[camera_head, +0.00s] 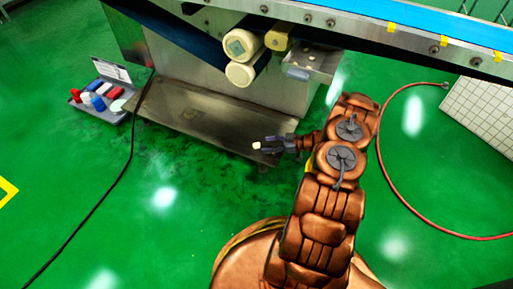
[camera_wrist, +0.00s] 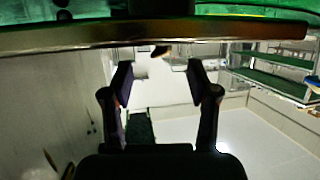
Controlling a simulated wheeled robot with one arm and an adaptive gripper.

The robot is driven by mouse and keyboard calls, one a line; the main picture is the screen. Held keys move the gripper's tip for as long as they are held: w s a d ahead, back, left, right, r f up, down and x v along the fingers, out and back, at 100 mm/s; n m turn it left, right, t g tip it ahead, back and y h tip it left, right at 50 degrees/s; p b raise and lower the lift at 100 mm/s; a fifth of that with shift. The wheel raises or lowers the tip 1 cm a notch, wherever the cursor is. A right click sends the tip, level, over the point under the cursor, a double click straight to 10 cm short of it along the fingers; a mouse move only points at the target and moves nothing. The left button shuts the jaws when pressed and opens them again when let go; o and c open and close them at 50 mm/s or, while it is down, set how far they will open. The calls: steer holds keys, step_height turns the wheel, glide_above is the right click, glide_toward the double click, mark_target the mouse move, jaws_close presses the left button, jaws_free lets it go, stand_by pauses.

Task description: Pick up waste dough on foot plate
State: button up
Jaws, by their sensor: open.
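The waste dough (camera_head: 256,145) is a small whitish lump at the right end of the grey metal foot plate (camera_head: 185,112). In the head view my gripper (camera_head: 268,145) is low at that end of the plate, pointing left, with its fingertips right beside the lump. In the wrist view my gripper (camera_wrist: 159,70) has its two dark fingers apart with nothing clearly between them. A small dark blob (camera_wrist: 160,51) shows just beyond the fingertips, under a long metal edge; I cannot tell for sure that it is the dough. Whether the fingers touch the lump is unclear.
The machine stands behind the plate, with cream rollers (camera_head: 241,46) and a small metal tray (camera_head: 312,62) above it. An open toolbox (camera_head: 103,90) sits at left. A black cable (camera_head: 105,190) and a red hose (camera_head: 385,160) cross the green floor.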

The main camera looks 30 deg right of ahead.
mark_target(259, 145)
steer(key=b+x, duration=0.1)
steer(key=x, duration=0.3)
steer(key=shift+f, duration=0.15)
steer(key=shift+w+a, duration=0.25)
steer(key=shift+a, duration=0.1)
steer(key=shift+c, duration=0.3)
steer(key=c, duration=0.8)
